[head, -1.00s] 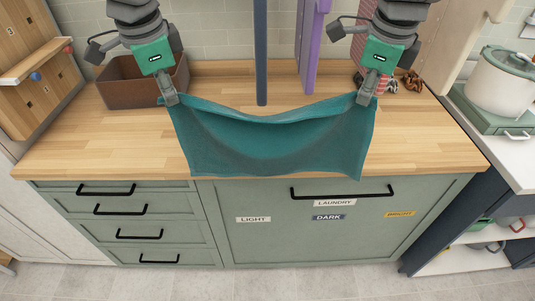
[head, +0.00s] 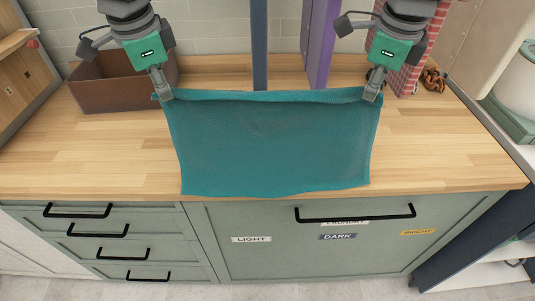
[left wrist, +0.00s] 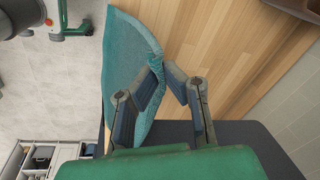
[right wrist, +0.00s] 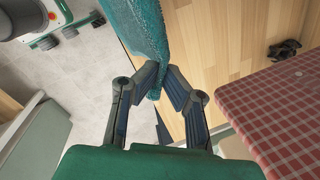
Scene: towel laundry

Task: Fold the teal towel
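The teal towel (head: 270,145) is spread wide between my two grippers. Its far edge runs nearly straight from one gripper to the other. Its near edge reaches close to the counter's front edge; I cannot tell how much of it rests on the wood. My left gripper (head: 166,97) is shut on the far left corner; the left wrist view shows the towel's edge (left wrist: 130,62) at its fingertips. My right gripper (head: 371,96) is shut on the far right corner; the right wrist view shows cloth (right wrist: 149,40) between its fingertips.
The wooden counter (head: 90,160) is clear left and right of the towel. A brown box (head: 110,90) stands at the back left. Blue (head: 259,45) and purple (head: 318,45) uprights stand behind the towel. A red checked cloth (head: 415,70) hangs at the back right.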

